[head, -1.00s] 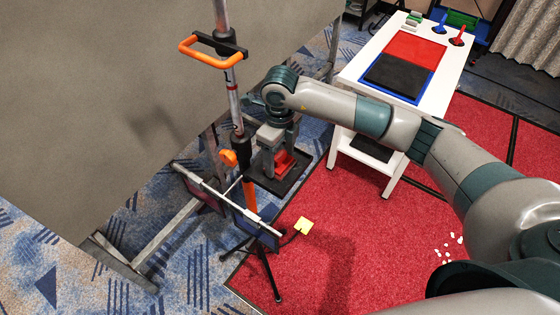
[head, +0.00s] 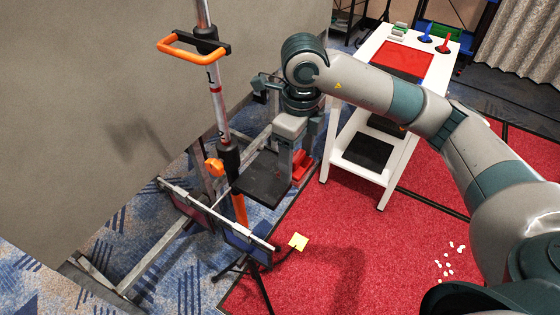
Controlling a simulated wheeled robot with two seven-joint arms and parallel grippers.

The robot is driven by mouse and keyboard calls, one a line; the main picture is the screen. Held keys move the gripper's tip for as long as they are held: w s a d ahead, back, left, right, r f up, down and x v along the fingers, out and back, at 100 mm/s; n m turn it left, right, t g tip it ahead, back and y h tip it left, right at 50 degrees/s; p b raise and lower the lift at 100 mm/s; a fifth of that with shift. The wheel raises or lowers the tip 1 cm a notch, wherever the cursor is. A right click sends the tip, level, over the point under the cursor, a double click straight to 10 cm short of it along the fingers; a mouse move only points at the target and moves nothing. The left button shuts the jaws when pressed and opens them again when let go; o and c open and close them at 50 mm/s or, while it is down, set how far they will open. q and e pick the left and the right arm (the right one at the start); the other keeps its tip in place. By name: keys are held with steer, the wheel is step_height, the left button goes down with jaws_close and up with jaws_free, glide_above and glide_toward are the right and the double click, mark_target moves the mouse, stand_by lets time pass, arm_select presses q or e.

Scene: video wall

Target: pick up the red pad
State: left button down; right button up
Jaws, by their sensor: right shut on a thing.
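My right gripper (head: 299,155) points down in front of the grey wall, left of the white table. The plate appears above the floor. A flat red panel (head: 398,60) lies on the tabletop, partly behind my right arm. Which red thing is the pad cannot be told for sure. My left gripper is not in view.
The white table (head: 361,60) has blue (head: 425,37) and red (head: 446,44) handled tools at its far end. A pole with an orange handle (head: 178,46) stands left of my gripper. A framed stand (head: 250,245) is below. The red carpet (head: 370,240) is mostly clear.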

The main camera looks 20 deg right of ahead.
mark_target(311, 159)
steer(key=shift+s+d+r+b, duration=0.2)
steer(key=shift+s+d+r, duration=0.3)
steer(key=shift+s, duration=0.25)
steer(key=shift+s+d+r+b, duration=0.15)
steer(key=shift+s+d+r, duration=0.25)
steer(key=shift+s+r, duration=0.3)
steer(key=shift+f, duration=0.15)
steer(key=shift+o, duration=0.7)
steer(key=shift+c, duration=0.2)
